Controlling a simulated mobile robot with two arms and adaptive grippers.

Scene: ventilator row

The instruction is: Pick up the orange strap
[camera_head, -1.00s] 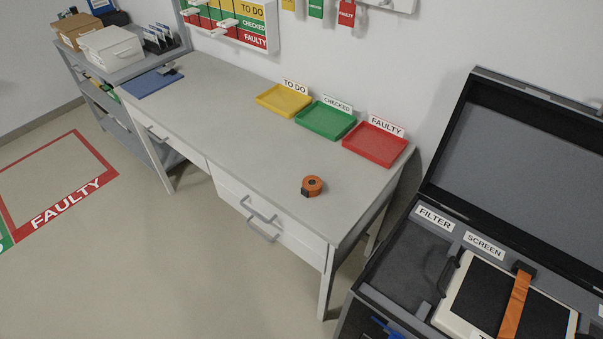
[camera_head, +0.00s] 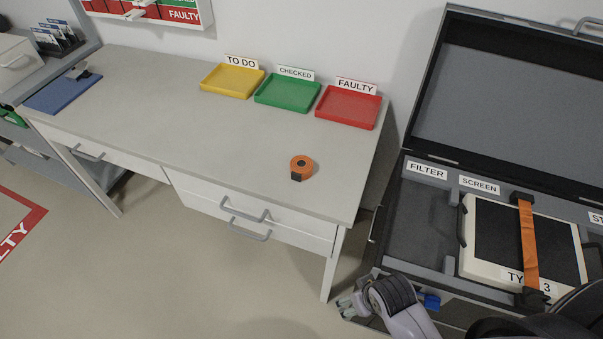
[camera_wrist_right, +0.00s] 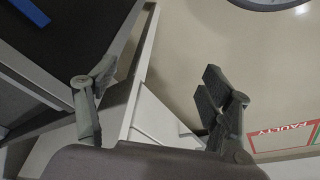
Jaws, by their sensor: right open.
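An orange strap (camera_head: 529,245) runs across the white device with a dark screen (camera_head: 482,272), which lies in the open case (camera_head: 412,227) at the right. Black pieces sit at both strap ends. A small orange roll with a dark centre (camera_head: 302,167) lies on the grey table; I cannot tell if it is also a strap. My right gripper (camera_head: 348,306) is low, in front of the case's left corner, apart from the strap and the roll. In the right wrist view its fingers (camera_wrist_right: 156,82) are spread and empty. My left gripper is not in view.
The grey table (camera_head: 180,120) has yellow (camera_head: 232,82), green (camera_head: 288,92) and red (camera_head: 347,106) trays at its back and a blue mat (camera_head: 62,95) at left. The raised case lid (camera_head: 510,100) stands behind the device. The table's middle is clear.

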